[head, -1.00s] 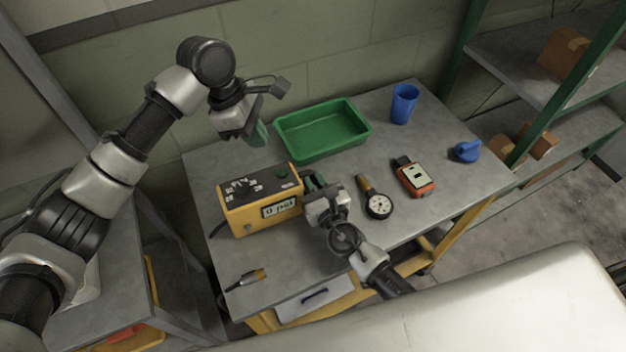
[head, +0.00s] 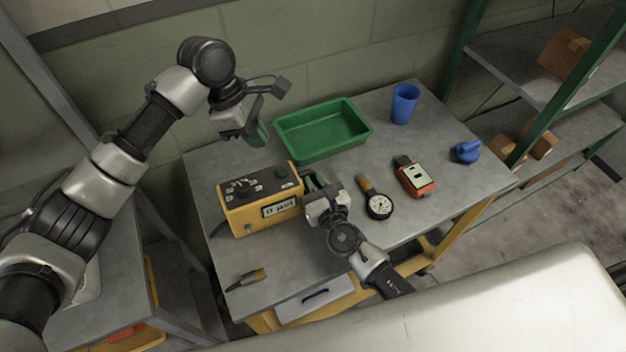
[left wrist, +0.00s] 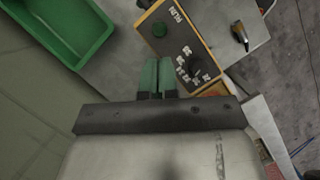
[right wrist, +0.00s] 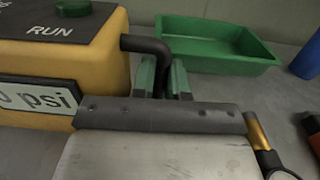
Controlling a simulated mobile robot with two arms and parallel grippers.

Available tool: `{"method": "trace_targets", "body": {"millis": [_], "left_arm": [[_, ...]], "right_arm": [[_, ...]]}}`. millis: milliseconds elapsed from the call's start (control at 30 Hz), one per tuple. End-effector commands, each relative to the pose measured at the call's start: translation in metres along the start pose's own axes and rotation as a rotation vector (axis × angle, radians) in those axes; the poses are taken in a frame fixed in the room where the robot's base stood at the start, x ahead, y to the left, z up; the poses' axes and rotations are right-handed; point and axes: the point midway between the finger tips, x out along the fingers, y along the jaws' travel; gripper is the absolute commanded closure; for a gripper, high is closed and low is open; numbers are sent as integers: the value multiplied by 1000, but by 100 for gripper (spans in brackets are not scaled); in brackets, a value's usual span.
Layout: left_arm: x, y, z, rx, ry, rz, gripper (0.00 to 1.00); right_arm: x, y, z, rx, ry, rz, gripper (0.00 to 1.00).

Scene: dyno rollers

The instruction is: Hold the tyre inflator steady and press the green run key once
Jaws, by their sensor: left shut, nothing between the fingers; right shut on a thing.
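The yellow tyre inflator (head: 240,220) stands upright on the grey bench, its display reading 0 psi. The round green run key (head: 282,173) is on its dark top panel; it also shows in the left wrist view (left wrist: 159,30) and, beside the word RUN, in the right wrist view (right wrist: 73,8). My right gripper (head: 313,182) is shut on the black bent handle (right wrist: 148,44) at the inflator's right side. My left gripper (head: 262,136) is shut and empty, pointing down above the bench behind the inflator, apart from the run key.
A green tray (head: 366,130) lies behind the inflator. A blue cup (head: 404,104), a dial gauge (head: 379,206), an orange meter (head: 415,178) and a blue object (head: 467,151) stand to the right. A small brush-like tool (head: 250,278) lies near the front edge.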

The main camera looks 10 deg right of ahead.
Motion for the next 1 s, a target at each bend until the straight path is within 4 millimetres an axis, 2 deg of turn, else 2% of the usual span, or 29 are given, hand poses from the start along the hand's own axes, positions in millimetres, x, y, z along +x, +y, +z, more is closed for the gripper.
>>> {"method": "trace_targets", "body": {"millis": [267,367,500,600,700,1000], "left_arm": [[4,0,6,8,-2,17,100],[13,0,20,24,-7,69,100],[24,0,48,30,-25,211,100],[24,1,64,-1,-49,341,100],[18,2,72,-60,-70,470,100],[-4,-1,59,-257,-83,709,100]], "right_arm": [[1,0,3,6,-6,-1,100],[1,0,3,6,-6,-1,100],[1,0,3,6,-6,-1,100],[1,0,3,6,-6,-1,100],[1,0,3,6,-6,-2,100],[1,0,3,6,-6,-1,100]]}}
